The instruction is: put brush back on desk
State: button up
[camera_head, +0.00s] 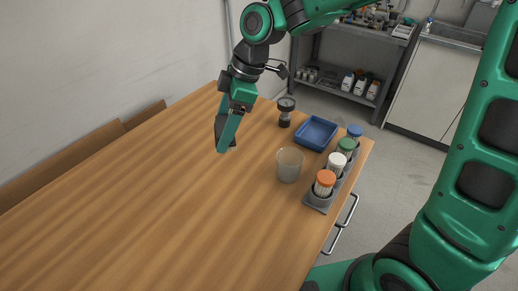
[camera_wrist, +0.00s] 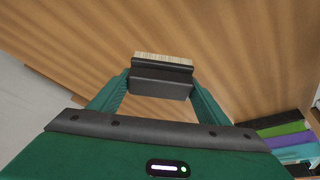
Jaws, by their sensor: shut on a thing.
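The brush (camera_wrist: 160,80) has a dark grey block body and a strip of pale bristles along its far edge in the wrist view. My gripper (camera_wrist: 160,92) is shut on the brush body, one finger at each end. In the head view my gripper (camera_head: 226,148) is over the wooden desk (camera_head: 130,200), pointing down, with the dark brush partly hidden behind the green finger. The bristles face the wood in the wrist view. I cannot tell for sure whether the brush touches the desk or hangs just above it.
A clear cup (camera_head: 289,165), a blue tray (camera_head: 316,132), a dark hourglass-shaped object (camera_head: 286,111) and a rack (camera_head: 318,205) of jars with coloured lids stand at the desk's right side. The left and front desk top is clear. A shelf (camera_head: 340,92) stands behind.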

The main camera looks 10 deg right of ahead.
jog(key=w+d+f, duration=0.1)
jog(key=d+f, duration=0.1)
jog(key=d, duration=0.1)
jog(key=d+f, duration=0.2)
jog(key=d, duration=0.1)
jog(key=w+d+f, duration=0.1)
jog(key=d, duration=0.2)
jog(key=shift+w+f, duration=0.3)
jog(key=shift+f, duration=0.1)
jog(key=shift+d+f, duration=0.15)
jog(key=shift+f, duration=1.9)
jog(key=shift+f, duration=0.1)
jog(key=o, duration=1.1)
